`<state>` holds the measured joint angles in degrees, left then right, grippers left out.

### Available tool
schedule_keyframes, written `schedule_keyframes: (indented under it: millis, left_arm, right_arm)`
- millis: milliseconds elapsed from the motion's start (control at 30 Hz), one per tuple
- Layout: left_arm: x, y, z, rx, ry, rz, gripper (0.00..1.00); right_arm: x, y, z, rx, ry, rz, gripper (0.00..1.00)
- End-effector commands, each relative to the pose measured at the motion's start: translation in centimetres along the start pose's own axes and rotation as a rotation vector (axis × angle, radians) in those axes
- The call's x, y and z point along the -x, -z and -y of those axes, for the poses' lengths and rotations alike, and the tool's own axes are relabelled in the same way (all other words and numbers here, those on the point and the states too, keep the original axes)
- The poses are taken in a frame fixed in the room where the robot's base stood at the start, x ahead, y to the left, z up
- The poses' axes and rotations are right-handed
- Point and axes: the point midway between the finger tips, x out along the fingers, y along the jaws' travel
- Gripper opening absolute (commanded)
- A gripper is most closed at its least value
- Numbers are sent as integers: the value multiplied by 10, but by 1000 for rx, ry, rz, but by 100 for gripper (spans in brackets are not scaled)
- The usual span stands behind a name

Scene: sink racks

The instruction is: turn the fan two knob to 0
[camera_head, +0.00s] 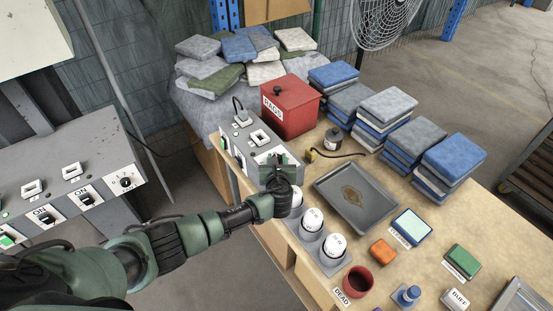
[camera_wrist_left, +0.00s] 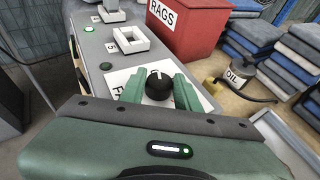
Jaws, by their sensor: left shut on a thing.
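The black knob (camera_wrist_left: 158,88) sits on the top of a grey control box, on a white plate whose lettering starts with "FA" and is otherwise covered. A short white mark on the knob points away from my gripper, towards the red box. My left gripper (camera_wrist_left: 157,90) is shut on the knob, with one green finger on each side. In the head view my left gripper (camera_head: 278,168) is over the near end of the grey control box (camera_head: 238,140) and hides most of the knob. My right gripper is in neither view. The knob's number scale is not readable.
A red RAGS box (camera_head: 290,105) stands right behind the control box. An oil can (camera_head: 333,140), a grey tray (camera_head: 357,197) and white-topped canisters (camera_head: 312,220) are close on the right. Another switch panel (camera_head: 70,175) with a dial stands at the left.

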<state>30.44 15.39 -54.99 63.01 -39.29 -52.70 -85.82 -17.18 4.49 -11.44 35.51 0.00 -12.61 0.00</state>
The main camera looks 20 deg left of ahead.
Motion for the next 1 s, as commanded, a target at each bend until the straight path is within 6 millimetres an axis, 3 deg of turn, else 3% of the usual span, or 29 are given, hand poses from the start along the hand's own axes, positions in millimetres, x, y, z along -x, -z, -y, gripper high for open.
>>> schedule_keyframes:
  millis: [467, 500, 567, 1000]
  left_arm:
    - [0, 1, 0, 6, -14, -1, 0]
    - [0, 1, 0, 6, -13, -1, 40]
    - [0, 1, 0, 5, -13, -1, 54]
    - [8, 0, 1, 5, -12, -1, 54]
  right_arm:
    - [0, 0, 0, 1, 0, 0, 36]
    - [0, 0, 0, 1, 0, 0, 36]
    - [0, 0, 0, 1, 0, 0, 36]
    - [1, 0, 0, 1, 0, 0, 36]
